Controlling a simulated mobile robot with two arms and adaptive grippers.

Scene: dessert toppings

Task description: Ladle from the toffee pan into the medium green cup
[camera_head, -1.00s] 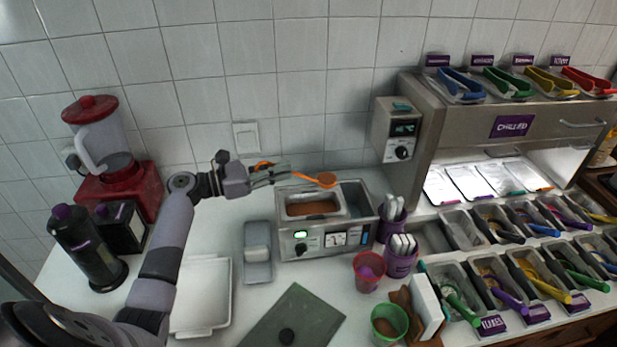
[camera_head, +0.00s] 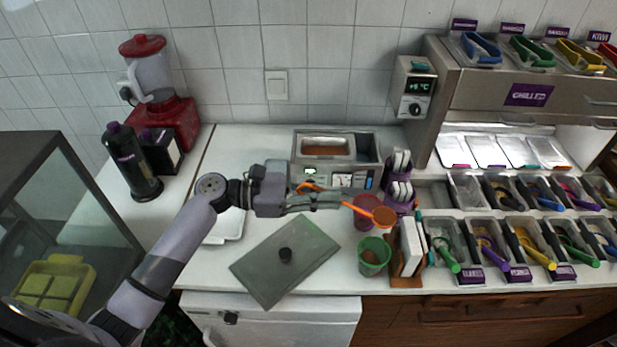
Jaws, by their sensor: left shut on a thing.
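My left gripper (camera_head: 318,202) is shut on the handle of an orange ladle (camera_head: 360,209), in front of the warmer. The ladle's bowl (camera_head: 383,216) points right and hangs above and behind the green cup (camera_head: 373,268), overlapping the right side of the pink cup (camera_head: 364,225) in the view. I cannot tell how full the bowl is. The green cup stands upright near the counter's front edge with brown content inside. The toffee pan (camera_head: 328,139) holds brown sauce in the left well of the steel warmer (camera_head: 365,142). My right gripper is not in view.
A wooden holder with white cards (camera_head: 411,246) stands right of the green cup. Purple holders (camera_head: 400,196) stand behind the cups. A green board (camera_head: 270,262) lies left of the cup. Topping bins (camera_head: 467,190) fill the right side.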

